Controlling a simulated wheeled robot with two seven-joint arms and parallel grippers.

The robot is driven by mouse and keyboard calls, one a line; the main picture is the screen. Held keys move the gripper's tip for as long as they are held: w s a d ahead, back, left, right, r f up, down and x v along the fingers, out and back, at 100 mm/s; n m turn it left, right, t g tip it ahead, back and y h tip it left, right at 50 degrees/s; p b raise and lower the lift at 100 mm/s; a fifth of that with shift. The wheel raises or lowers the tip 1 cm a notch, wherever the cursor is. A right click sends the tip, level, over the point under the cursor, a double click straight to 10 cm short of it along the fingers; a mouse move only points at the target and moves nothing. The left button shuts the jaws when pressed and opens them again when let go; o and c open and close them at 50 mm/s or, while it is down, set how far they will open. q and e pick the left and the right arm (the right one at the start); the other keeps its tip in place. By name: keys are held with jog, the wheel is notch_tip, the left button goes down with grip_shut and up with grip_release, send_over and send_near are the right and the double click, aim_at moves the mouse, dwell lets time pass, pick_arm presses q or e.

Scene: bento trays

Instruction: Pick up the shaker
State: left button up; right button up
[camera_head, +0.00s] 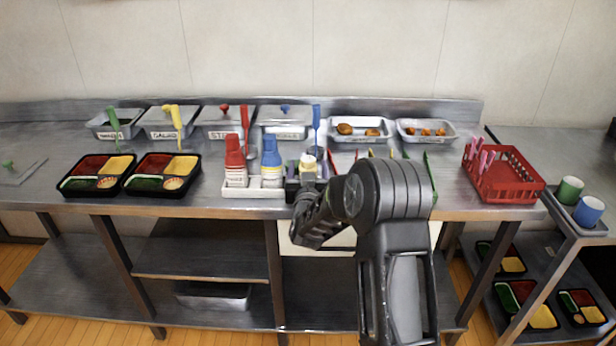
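What looks like the shaker (308,159), with a pale cream top, stands on the steel counter right of the red and blue bottles. Its lower part is hidden by my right gripper (308,182). My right arm reaches up from the bottom of the view and bends left, with the gripper right in front of the shaker. The fingers are small and partly hidden by the arm, so I cannot tell whether they are open, shut or touching the shaker. My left gripper is not in view.
Red bottles (235,162) and blue bottles (271,162) stand in a white holder (253,193) close left. Two filled bento trays (126,188) lie further left. Lidded steel pans (223,121) line the back. A red basket (517,190) and two cups (570,189) are at right.

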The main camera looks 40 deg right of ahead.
dwell(0.4)
grip_shut()
dwell(0.6)
